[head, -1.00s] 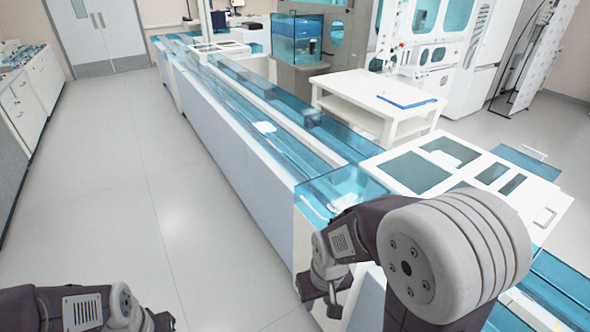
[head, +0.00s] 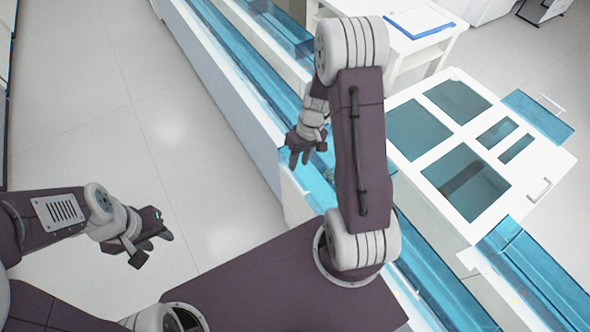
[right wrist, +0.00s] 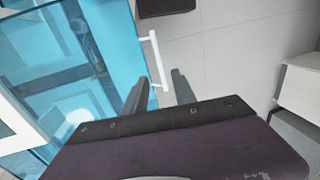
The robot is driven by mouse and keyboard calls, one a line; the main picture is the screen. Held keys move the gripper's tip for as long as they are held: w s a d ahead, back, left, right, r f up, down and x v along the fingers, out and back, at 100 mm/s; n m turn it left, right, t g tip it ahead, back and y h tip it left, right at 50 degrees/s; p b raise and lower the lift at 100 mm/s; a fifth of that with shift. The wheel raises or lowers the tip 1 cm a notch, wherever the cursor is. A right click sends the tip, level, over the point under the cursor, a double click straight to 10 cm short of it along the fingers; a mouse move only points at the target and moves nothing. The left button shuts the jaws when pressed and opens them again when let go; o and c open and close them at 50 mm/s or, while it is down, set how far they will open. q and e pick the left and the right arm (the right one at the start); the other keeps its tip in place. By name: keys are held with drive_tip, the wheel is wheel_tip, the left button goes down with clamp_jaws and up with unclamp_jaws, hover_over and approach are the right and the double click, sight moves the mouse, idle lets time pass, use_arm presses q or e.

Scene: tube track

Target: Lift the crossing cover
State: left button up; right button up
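The crossing cover (head: 408,97) is a white panel with several clear blue windows, lying over the track crossing at the right of the head view. A white handle (head: 541,189) is on its right side. My right gripper (head: 305,158) is left of the cover, low over the track's left edge, and my arm hides part of the cover's left side. My left gripper (head: 151,249) is open and empty over the floor.
The blue-channelled track (head: 245,70) runs from upper left to lower right. A white table (head: 435,42) with a blue clipboard (head: 420,20) stands behind the cover. A blue side panel (head: 538,116) with another white handle (head: 552,104) sits at its far right. The floor (head: 130,120) at left is clear.

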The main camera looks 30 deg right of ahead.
sight(294, 179)
drive_tip(key=f, duration=0.2)
drive_tip(key=a+f, duration=0.1)
drive_tip(key=f, duration=0.5)
drive_tip(key=shift+a, duration=0.25)
clamp_jaws()
idle(0.9)
